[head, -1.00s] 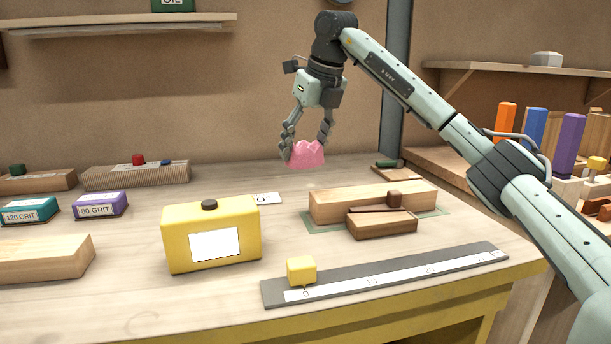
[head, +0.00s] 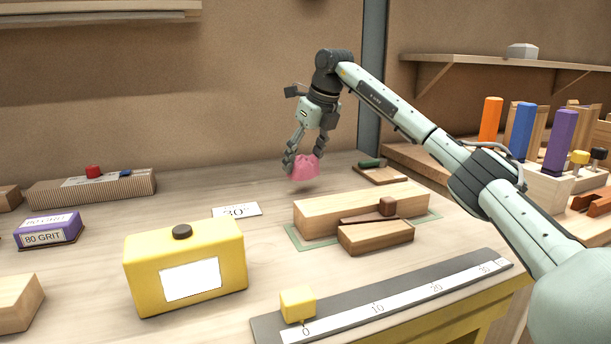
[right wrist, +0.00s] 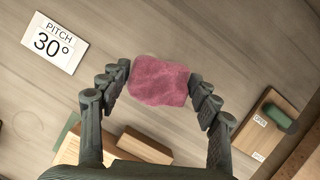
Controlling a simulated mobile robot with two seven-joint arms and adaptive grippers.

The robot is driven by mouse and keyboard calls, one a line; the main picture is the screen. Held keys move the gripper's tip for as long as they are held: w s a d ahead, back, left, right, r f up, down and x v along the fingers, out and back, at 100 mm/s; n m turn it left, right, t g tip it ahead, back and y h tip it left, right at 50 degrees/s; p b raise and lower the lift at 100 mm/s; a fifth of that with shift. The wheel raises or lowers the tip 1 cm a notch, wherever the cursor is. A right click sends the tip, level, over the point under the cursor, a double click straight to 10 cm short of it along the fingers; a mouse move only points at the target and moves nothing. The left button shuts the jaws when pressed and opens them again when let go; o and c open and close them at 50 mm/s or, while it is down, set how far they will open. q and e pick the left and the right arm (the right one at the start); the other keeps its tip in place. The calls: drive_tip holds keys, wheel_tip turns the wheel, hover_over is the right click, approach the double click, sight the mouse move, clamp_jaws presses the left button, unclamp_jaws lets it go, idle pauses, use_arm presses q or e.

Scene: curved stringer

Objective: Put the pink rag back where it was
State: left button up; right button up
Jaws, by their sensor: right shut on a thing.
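The pink rag (head: 304,167) is a crumpled lump held between the fingertips of my right gripper (head: 303,160). In the head view it hangs over the back middle of the bench, close above the wood. In the right wrist view the rag (right wrist: 159,80) sits between the two fingers (right wrist: 160,88), with bare bench wood around it. I cannot tell whether its underside touches the bench. My left gripper is not in view.
A "PITCH 30°" card (right wrist: 55,44) lies left of the rag. A wooden block (head: 345,210) on a green mat stands in front.

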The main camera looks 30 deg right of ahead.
sight(306, 176)
drive_tip(key=shift+w+d+f, duration=0.1)
drive_tip(key=shift+d+f, duration=0.25)
drive_tip(key=shift+d, duration=0.1)
wheel_tip(306, 176, down, 4)
drive_tip(key=shift+r, duration=0.1)
drive_tip(key=o, duration=1)
drive_tip(key=shift+o, duration=0.2)
drive_tip(key=v, duration=1.2)
